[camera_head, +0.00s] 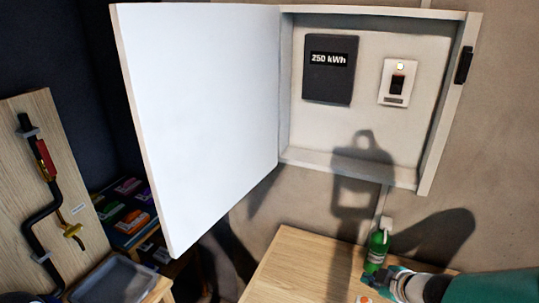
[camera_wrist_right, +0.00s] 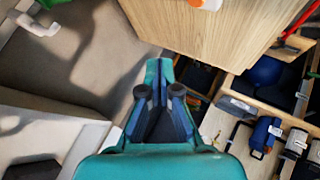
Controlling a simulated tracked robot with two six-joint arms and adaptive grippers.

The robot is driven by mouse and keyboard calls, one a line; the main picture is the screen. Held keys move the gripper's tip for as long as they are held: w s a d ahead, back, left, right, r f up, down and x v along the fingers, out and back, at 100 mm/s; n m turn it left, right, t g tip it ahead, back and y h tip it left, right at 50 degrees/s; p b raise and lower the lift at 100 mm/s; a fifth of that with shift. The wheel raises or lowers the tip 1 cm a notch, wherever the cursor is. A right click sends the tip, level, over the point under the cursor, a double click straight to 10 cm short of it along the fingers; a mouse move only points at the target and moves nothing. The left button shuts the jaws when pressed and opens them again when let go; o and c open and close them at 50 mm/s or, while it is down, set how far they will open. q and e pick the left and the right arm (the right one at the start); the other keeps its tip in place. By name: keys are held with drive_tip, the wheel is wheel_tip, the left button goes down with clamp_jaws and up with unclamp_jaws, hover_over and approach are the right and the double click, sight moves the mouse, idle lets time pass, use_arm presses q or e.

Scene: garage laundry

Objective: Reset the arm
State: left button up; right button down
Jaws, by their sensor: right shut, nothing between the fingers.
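My right gripper (camera_head: 392,283) is at the lower right of the head view, at the end of my teal arm, just below a green bottle (camera_head: 377,248). It is shut and empty. In the right wrist view its fingers (camera_wrist_right: 159,78) are together in the middle, with nothing between them. The head view cannot tell whether it touches the bottle. My left gripper is in neither view.
An open white wall cabinet (camera_head: 449,100) holds a dark meter (camera_head: 329,85) reading 250 kWh and a switch (camera_head: 397,82). Its door (camera_head: 200,110) swings out left. Below is a wooden worktop (camera_head: 300,262). A pipe board (camera_head: 20,150) and grey tray (camera_head: 115,280) stand left.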

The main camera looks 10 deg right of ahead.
drive_tip(key=s+a+f+m+g+y, duration=0.1)
drive_tip(key=s+a+f+g+y, duration=0.15)
drive_tip(key=s+a+f, duration=0.45)
drive_tip(key=s+a+f+m+g+y, duration=0.1)
drive_tip(key=s+a+f+m+g, duration=0.15)
drive_tip(key=a+f, duration=0.75)
drive_tip(key=s+a+f+m+g+h, duration=0.1)
drive_tip(key=s+a+f+m+g, duration=0.1)
drive_tip(key=s+f+m, duration=0.6)
drive_tip(key=shift+s+a+m+g, duration=0.15)
drive_tip(key=shift+s+m+g, duration=0.45)
drive_tip(key=shift+s+m, duration=0.35)
